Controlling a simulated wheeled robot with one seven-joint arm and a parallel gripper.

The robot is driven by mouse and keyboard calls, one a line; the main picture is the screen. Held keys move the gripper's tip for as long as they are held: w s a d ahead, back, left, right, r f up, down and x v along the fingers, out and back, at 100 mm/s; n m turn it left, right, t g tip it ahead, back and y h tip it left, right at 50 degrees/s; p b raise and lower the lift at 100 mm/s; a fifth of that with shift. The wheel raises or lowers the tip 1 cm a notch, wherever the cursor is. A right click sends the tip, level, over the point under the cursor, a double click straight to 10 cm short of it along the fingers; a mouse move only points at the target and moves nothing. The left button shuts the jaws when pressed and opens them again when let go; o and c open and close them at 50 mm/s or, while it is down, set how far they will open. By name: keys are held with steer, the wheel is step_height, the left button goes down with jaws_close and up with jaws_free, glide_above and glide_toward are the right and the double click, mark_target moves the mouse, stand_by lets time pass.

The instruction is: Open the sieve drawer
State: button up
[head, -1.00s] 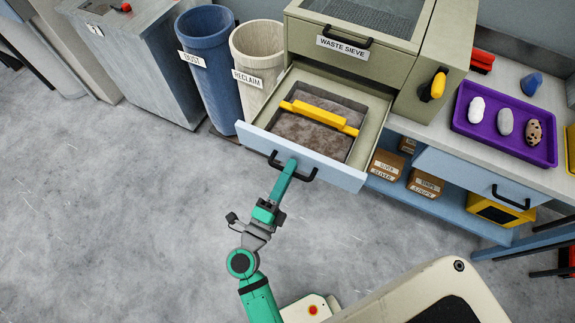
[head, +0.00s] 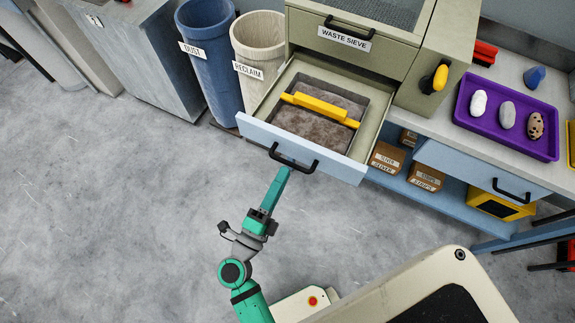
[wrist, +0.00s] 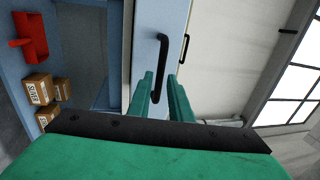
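The sieve drawer (head: 255,130) stands pulled out below the cabinet labelled WASTE SIEVE (head: 345,38). Inside it lie brown-grey waste and a yellow bar (head: 320,108). Its black handle (head: 293,163) is on the light blue front and also shows in the wrist view (wrist: 161,65). My green gripper (head: 284,172) is just in front of the handle, near its left part. In the wrist view my two fingers (wrist: 160,85) are apart, with a gap between them, and the handle lies beyond or at their tips. Whether they touch it I cannot tell.
Blue DUST (head: 212,70) and pale RECLAIM (head: 262,65) bins stand left of the drawer. A purple tray (head: 505,145) with several stone-like items sits on the counter at right. Boxes (head: 425,177) are on the shelf below. Floor at left is clear.

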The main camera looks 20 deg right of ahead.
steer(key=v, duration=0.6)
stand_by(0.5)
steer(key=s+a+r+n+t+y, duration=0.2)
steer(key=s+a+n+t+y, duration=0.5)
steer(key=n+y, duration=1.05)
steer(key=s+f+n+g+h, duration=0.1)
steer(key=s+f+n+g, duration=0.3)
steer(key=n, duration=0.7)
steer(key=shift+s+a, duration=0.25)
steer(key=shift+s, duration=0.95)
